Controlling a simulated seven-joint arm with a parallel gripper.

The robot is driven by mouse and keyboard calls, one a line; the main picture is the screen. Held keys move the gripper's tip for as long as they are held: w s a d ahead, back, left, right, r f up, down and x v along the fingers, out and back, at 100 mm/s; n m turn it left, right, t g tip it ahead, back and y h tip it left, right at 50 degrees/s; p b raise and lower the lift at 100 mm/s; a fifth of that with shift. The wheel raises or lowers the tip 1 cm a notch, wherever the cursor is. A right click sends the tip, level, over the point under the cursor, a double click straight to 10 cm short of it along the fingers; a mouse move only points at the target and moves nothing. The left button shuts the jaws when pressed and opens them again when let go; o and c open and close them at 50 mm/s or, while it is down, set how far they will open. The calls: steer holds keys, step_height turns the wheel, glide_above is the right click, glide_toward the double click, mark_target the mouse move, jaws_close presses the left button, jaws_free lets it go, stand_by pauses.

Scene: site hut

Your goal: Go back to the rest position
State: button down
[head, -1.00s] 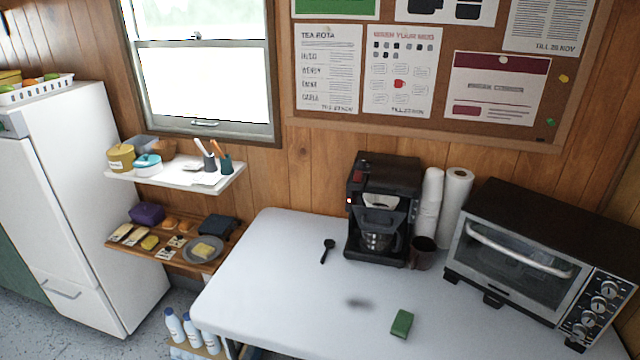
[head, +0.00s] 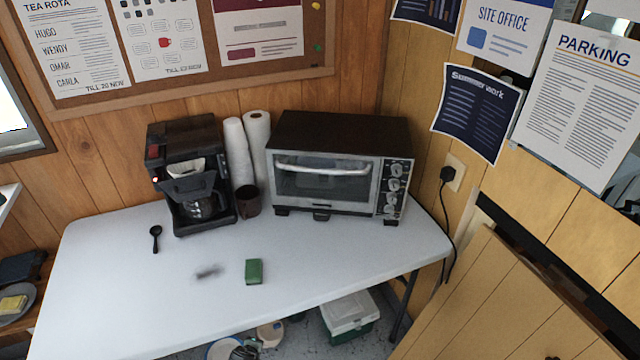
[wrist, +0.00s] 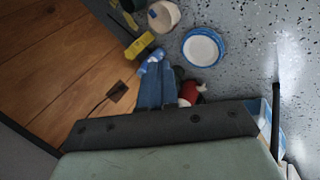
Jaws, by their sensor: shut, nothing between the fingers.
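My gripper (wrist: 153,62) shows in the wrist view. Its blue fingers stand close together with nothing between them, in front of a dark bar and a pale green body. Behind the fingers lie the speckled grey floor (wrist: 255,45) and a brown wooden surface (wrist: 50,50). The gripper and arm do not show in the head view, so I cannot tell where they are relative to the white table (head: 110,290).
On the table are a coffee maker (head: 185,150), a dark mug (head: 248,200), a toaster oven (head: 335,150), a black scoop (head: 156,240) and a green block (head: 254,271). A blue-rimmed plate (wrist: 203,47) and a pale tub (wrist: 163,15) are on the floor.

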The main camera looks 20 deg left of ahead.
steer(key=w+d+f+m+g+h, duration=0.1)
steer(key=w+d+f+m+h, duration=0.15)
steer(key=d, duration=0.85)
steer(key=w+d+f+m+g+h, duration=0.1)
steer(key=w+d+f+m+g, duration=0.2)
steer(key=d, duration=0.8)
steer(key=w+d+f+m+h, duration=0.1)
steer(key=w+d+m+h, duration=0.2)
steer(key=d, duration=0.8)
steer(key=s+d+m+g, duration=0.2)
steer(key=s+d+m, duration=0.1)
steer(key=d, duration=0.4)
steer(key=s+d+m+g, duration=0.2)
steer(key=s+d+m, duration=0.1)
steer(key=d, duration=0.4)
steer(key=s+d+r+m+g+y, duration=0.1)
steer(key=s+d+m+g+y, duration=0.3)
steer(key=s+d, duration=0.4)
steer(key=s+m, duration=0.1)
steer(key=s, duration=0.2)
steer(key=shift+s+d+g, duration=0.3)
steer(key=shift+s+d, duration=0.1)
steer(key=shift+m, duration=0.25)
